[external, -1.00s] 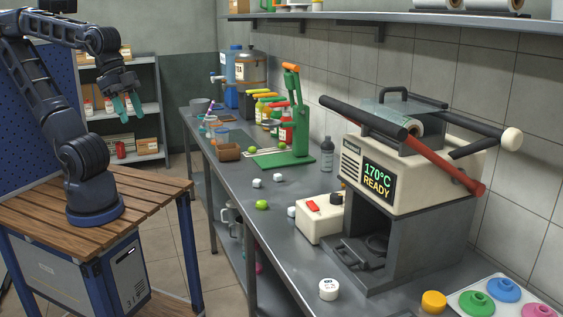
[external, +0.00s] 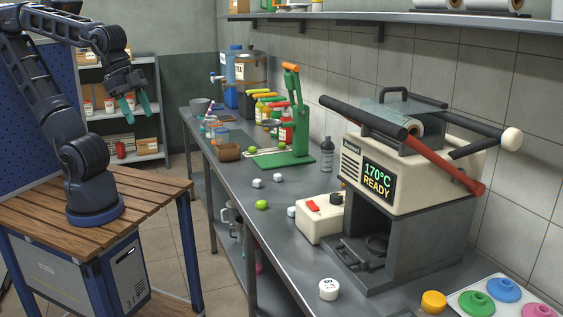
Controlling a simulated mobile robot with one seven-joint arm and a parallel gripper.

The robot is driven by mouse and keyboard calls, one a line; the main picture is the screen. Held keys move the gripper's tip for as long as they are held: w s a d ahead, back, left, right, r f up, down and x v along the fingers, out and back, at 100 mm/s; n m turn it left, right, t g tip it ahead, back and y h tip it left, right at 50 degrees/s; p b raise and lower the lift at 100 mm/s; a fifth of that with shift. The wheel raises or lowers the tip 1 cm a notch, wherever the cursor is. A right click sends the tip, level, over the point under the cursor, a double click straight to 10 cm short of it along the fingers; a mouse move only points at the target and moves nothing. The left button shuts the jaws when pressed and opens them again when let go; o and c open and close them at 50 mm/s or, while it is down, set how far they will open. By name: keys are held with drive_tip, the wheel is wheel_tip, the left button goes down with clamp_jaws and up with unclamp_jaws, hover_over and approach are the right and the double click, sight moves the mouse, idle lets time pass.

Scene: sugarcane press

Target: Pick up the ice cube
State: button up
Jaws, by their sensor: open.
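Small white cubes that look like ice lie on the grey metal counter (external: 232,190). One ice cube (external: 256,183) lies near the middle, and another (external: 278,178) lies just behind it to the right. A third whitish piece (external: 291,211) sits against the left side of a cream box and is partly hidden. My gripper (external: 138,108), with teal fingers, is open and empty. It hangs in the air at the upper left, in front of the shelf unit and well away from the cubes.
A lime (external: 261,205) lies in front of the cubes. The cream box with a red switch (external: 319,218) and the sealing machine (external: 410,180) stand to the right. A green press (external: 292,130) and a brown container (external: 228,152) stand behind. A white round lid (external: 328,289) lies near the front.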

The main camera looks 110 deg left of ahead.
drive_tip(key=w+a+f+m+g, duration=0.15)
drive_tip(key=w+a, duration=0.25)
drive_tip(key=w, duration=0.6)
drive_tip(key=m+h, duration=0.3)
drive_tip(key=m, duration=0.2)
hover_over(292, 208)
drive_tip(key=s+a, duration=0.3)
drive_tip(key=s, duration=0.1)
wheel_tip(292, 208, down, 27)
drive_tip(key=shift+n+t, duration=0.25)
drive_tip(key=shift+t, duration=0.3)
drive_tip(key=shift+x, duration=5.6)
drive_tip(key=c, duration=1)
